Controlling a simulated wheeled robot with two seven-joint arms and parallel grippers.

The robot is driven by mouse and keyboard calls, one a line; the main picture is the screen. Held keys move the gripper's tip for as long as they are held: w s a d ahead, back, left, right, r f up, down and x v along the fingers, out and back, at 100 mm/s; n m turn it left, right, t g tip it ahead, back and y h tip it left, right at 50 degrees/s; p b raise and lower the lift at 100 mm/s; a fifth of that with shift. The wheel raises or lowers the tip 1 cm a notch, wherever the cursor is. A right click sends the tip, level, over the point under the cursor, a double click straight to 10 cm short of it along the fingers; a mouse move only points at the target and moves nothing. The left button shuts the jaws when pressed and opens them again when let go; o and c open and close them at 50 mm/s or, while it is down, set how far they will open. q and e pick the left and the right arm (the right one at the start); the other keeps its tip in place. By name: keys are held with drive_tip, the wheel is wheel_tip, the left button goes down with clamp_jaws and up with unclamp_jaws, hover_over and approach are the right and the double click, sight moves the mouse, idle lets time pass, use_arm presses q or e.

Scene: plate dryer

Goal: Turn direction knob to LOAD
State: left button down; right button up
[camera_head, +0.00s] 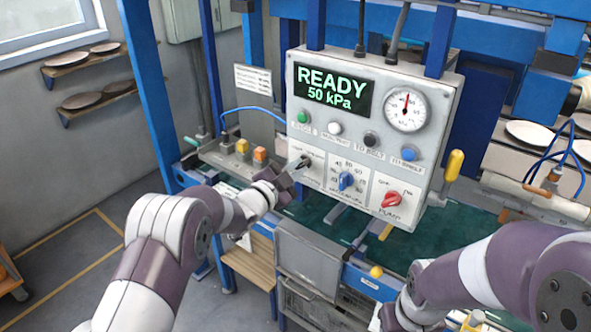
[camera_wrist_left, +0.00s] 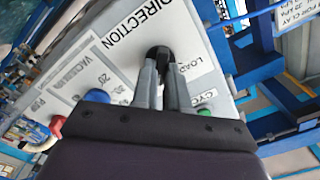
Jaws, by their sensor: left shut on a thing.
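The grey control panel (camera_head: 375,130) carries a display reading READY 50 kPa. The direction knob is black and shows in the left wrist view (camera_wrist_left: 158,54), beside the DIRECTION lettering (camera_wrist_left: 133,43) and the LOAD label (camera_wrist_left: 188,68). My left gripper (camera_head: 293,167) reaches the panel's lower left, and in the left wrist view its two fingers (camera_wrist_left: 161,76) are closed around the knob. The fingers hide part of the knob, so I cannot tell which way it points. My right arm is at lower right; its gripper does not show clearly.
A blue vacuum knob (camera_head: 346,181) and a red pump knob (camera_head: 391,200) sit to the right of my left gripper. Several round buttons and a gauge (camera_head: 405,108) are above. A yellow-handled lever (camera_head: 453,166) stands at the panel's right edge.

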use_arm(q)
drive_tip(key=n+b, duration=0.1)
drive_tip(key=n, duration=0.2)
drive_tip(key=shift+n, duration=0.4)
drive_tip(key=n, duration=0.2)
drive_tip(key=shift+n, duration=0.4)
drive_tip(key=shift+w+a+r+n+p, duration=0.1)
drive_tip(key=shift+n+p, duration=0.55)
drive_tip(key=shift+n, duration=2.1)
drive_tip(key=shift+w+a+n+p, duration=0.1)
drive_tip(key=shift+n+p, duration=0.5)
drive_tip(key=shift+n, duration=2.15)
